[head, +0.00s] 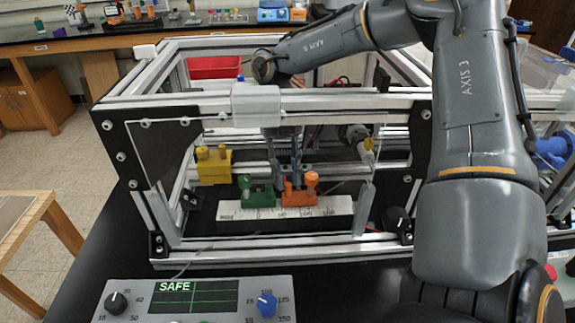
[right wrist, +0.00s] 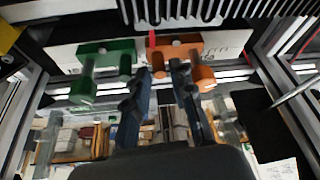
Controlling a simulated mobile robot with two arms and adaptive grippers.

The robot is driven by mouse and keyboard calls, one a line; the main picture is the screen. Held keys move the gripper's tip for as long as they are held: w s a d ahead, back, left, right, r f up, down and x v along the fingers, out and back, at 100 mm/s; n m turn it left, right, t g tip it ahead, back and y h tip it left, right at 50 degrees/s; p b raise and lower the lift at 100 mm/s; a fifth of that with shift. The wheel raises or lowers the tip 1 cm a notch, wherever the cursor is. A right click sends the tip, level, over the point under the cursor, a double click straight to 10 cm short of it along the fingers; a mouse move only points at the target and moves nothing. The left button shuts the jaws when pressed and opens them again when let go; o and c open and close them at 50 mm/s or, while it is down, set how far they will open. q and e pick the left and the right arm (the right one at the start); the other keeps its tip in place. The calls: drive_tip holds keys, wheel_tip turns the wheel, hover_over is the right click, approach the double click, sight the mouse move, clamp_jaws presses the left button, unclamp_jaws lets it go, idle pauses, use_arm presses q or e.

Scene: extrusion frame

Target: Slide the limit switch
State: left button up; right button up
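Two sliding blocks with upright knobs, one green (head: 257,194) and one orange (head: 300,194), sit side by side on a white marked scale (head: 342,205) inside the frame. No label shows which is the limit switch. My right gripper (head: 285,182) reaches down from above at the blocks. In the right wrist view its two fingers (right wrist: 162,68) are apart, with the left post of the orange block (right wrist: 180,48) showing between their tips. The green block (right wrist: 103,58) is left of the fingers. Contact cannot be told. My left gripper is not in view.
The aluminium extrusion frame (head: 330,103) surrounds the blocks, with a clear panel in front. A yellow block (head: 214,165) is mounted left of them. A control panel (head: 215,301) reading SAFE stands in front. A red bin (head: 214,67) is behind.

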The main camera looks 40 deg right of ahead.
drive_tip(key=v, duration=1)
drive_tip(key=shift+r, duration=0.4)
